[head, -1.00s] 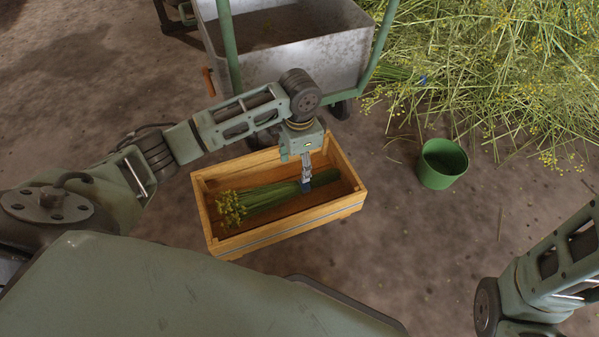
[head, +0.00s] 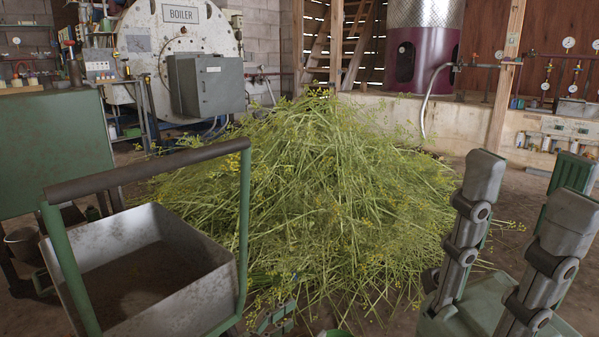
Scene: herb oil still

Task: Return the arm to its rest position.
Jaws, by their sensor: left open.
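My right gripper (head: 528,195) stands at the lower right, close to the camera, with its grey fingers pointing up. The fingers are spread apart and nothing is between them. A small piece of a grey-green lattice arm link (head: 275,318), which appears to be my left arm, shows at the bottom edge. My left gripper is out of view. The wooden crate and its herb bundle are also out of view.
A large heap of cut herbs (head: 320,190) fills the middle. A green-framed cart with a grey metal bin (head: 190,295) stands at the lower left. A boiler (head: 150,45) and a maroon still vessel (head: 428,50) stand behind.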

